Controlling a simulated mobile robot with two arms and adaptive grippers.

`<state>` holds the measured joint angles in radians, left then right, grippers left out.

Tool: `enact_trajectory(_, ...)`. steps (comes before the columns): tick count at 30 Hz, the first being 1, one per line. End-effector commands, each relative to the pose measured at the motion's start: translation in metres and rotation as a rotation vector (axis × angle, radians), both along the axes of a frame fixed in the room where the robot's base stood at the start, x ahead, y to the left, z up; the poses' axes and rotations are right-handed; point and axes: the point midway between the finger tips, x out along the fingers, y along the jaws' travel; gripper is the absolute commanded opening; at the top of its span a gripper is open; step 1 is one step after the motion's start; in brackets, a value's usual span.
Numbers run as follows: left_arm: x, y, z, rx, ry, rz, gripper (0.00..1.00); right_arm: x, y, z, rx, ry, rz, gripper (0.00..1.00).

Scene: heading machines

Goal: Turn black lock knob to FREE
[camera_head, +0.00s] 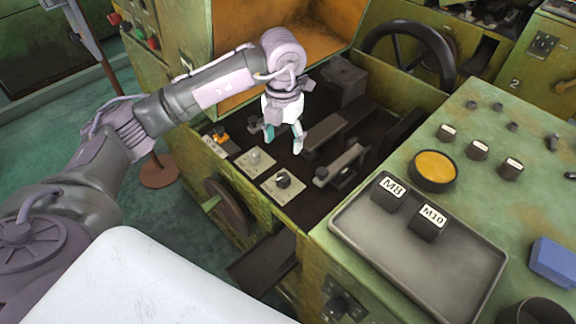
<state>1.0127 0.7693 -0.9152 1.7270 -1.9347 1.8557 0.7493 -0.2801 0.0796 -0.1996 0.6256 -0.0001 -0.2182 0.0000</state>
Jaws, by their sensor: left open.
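A black knob (283,180) stands on a pale plate on the ledge of the green machine; it looks like the lock knob. The plate's lettering and the knob's setting are too small to read. My left gripper (283,142) is open and empty, fingers pointing down, above and beyond the black knob in the picture and apart from it. My right gripper is not in view.
A grey knob (254,156) and an orange switch (220,136) sit on neighbouring plates. Dark bars lie in the machine's recess. At right, a grey tray (410,262) holds M8 (389,190) and M10 (428,222) blocks. A handwheel (410,45) stands behind.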

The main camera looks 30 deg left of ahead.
Motion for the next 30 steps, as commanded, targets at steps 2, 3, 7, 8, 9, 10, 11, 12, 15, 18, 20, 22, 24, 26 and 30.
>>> enact_trajectory(2, -0.001, 0.000, -0.013, 0.001, 0.006, 0.000, 0.63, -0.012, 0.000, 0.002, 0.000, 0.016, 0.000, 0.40)
enact_trajectory(3, -0.002, 0.000, -0.020, 0.000, 0.006, 0.000, 0.63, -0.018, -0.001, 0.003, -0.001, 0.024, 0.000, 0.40)
enact_trajectory(7, -0.002, 0.000, -0.048, 0.001, 0.007, 0.001, 0.63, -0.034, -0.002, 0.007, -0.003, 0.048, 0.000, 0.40)
enact_trajectory(8, -0.002, 0.000, -0.054, 0.000, 0.007, 0.001, 0.63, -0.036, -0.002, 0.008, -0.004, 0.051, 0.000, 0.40)
enact_trajectory(9, -0.002, 0.000, -0.063, 0.000, 0.007, 0.002, 0.63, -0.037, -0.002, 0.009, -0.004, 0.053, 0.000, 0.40)
enact_trajectory(10, -0.002, 0.001, -0.070, 0.001, 0.007, 0.002, 0.63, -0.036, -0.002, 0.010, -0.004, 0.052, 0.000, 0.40)
enact_trajectory(11, -0.002, 0.000, -0.076, 0.000, 0.007, 0.001, 0.63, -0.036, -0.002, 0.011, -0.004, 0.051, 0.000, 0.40)
enact_trajectory(12, -0.002, 0.000, -0.084, 0.000, 0.006, 0.001, 0.63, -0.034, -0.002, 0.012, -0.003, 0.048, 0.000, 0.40)
enact_trajectory(15, -0.002, 0.000, -0.101, -0.001, 0.005, 0.000, 0.63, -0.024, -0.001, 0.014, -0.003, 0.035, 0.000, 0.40)
enact_trajectory(18, -0.001, 0.000, -0.115, -0.001, 0.004, 0.002, 0.63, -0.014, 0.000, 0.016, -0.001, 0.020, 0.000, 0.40)
enact_trajectory(20, -0.001, 0.000, -0.120, 0.000, 0.004, 0.001, 0.63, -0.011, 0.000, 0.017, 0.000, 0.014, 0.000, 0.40)
enact_trajectory(22, -0.001, 0.000, -0.125, 0.000, 0.002, 0.000, 0.63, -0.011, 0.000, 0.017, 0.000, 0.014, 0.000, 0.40)
enact_trajectory(24, -0.001, 0.000, -0.127, 0.000, 0.001, 0.000, 0.63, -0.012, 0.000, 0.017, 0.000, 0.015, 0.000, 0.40)
enact_trajectory(26, -0.001, 0.000, -0.129, 0.000, 0.000, -0.001, 0.63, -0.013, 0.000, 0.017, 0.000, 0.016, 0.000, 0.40)
enact_trajectory(30, -0.001, 0.000, -0.129, 0.000, 0.000, 0.000, 0.63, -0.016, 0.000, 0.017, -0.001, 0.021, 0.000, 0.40)
